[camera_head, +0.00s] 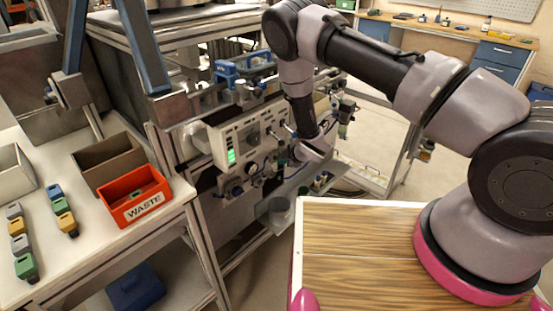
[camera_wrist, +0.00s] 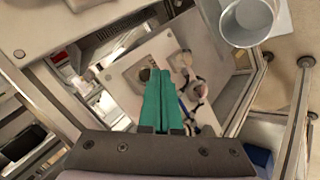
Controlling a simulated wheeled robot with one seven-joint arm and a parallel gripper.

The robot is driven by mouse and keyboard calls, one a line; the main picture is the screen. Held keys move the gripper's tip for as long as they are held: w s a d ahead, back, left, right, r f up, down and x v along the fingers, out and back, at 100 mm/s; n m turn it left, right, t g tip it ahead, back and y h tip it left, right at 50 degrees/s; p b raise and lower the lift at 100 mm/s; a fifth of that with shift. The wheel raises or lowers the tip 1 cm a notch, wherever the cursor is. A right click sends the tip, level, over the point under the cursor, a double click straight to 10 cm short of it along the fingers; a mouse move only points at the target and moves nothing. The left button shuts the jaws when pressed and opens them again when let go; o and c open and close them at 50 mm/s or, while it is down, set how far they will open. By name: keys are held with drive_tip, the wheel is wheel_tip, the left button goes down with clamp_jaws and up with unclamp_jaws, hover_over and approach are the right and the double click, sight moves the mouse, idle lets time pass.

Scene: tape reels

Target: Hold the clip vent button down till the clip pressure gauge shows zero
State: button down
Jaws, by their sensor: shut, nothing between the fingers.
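My gripper (camera_wrist: 155,72) shows in the wrist view as two green fingers pressed together, with nothing between them. In the head view my arm reaches down to the front of the machine panel (camera_head: 224,136), and the fingertips are too small to make out. A small round dial (camera_head: 252,168) sits below the panel, left of my wrist. I cannot tell whether it is the clip pressure gauge, and its needle is unreadable. The clip vent button cannot be picked out in either view. I cannot tell whether the fingertips touch anything.
A lit green display (camera_head: 231,156) is on the panel. A red WASTE bin (camera_head: 135,195) and several coloured clips (camera_head: 64,215) are on the left bench. Blue fittings (camera_head: 243,68) top the machine.

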drive_tip(key=shift+d, duration=0.2)
drive_tip(key=shift+s+d, duration=0.75)
drive_tip(key=shift+d, duration=0.3)
drive_tip(key=shift+s+d, duration=0.75)
drive_tip(key=shift+d, duration=0.25)
